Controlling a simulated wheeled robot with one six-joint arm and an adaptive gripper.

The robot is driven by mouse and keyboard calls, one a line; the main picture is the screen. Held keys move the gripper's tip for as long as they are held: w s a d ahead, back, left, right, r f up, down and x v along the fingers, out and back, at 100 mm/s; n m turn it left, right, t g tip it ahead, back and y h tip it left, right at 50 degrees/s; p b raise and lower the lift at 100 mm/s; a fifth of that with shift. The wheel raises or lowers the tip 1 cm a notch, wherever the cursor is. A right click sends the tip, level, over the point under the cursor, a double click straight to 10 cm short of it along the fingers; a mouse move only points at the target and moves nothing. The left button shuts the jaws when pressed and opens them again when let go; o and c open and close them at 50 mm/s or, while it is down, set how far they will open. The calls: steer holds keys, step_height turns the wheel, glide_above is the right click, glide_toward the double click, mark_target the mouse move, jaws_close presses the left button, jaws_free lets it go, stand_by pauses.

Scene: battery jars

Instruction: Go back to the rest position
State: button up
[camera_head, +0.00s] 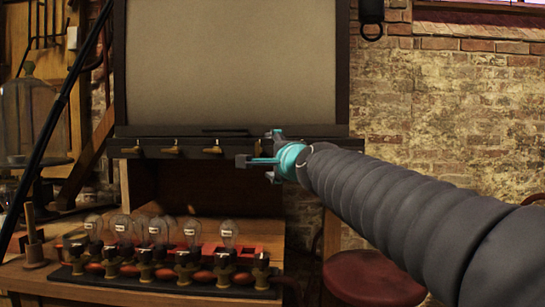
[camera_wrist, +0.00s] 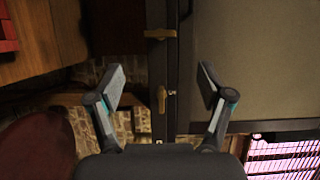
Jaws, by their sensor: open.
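My gripper (camera_head: 262,160) is in the middle of the head view, at the end of my arm, which comes in from the right. It is in front of the dark rail under a large grey-beige panel (camera_head: 230,60). In the wrist view my gripper (camera_wrist: 160,88) has its two fingers spread wide apart. Nothing is between the fingers except the background rail with a brass knob (camera_wrist: 162,98) some way off. The gripper holds nothing.
A red round stool (camera_head: 372,280) stands below my arm. A brick wall (camera_head: 450,110) is behind.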

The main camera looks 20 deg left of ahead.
steer(key=s+d+f+n+g+h, duration=0.1)
steer(key=s+d+f+n+h, duration=0.15)
steer(key=d+f, duration=0.3)
steer(key=s+d+f+n+g+h, duration=0.1)
steer(key=s+d+f, duration=0.35)
steer(key=d, duration=0.25)
steer(key=s+d+f+n+g+h, duration=0.1)
steer(key=s+d+f+n+h, duration=0.15)
steer(key=d+f, duration=0.35)
steer(key=s+d+f+n+g+h, duration=0.2)
steer(key=s+d+f+g, duration=0.1)
steer(key=s+d+f, duration=0.5)
steer(key=s+d+f+n+g+h, duration=0.2)
steer(key=s+d+f+g, duration=0.1)
steer(key=s+d+f, duration=0.6)
steer(key=s+f, duration=0.4)
steer(key=f, duration=0.1)
steer(key=shift+f+n+h, duration=0.3)
steer(key=shift+d, duration=0.1)
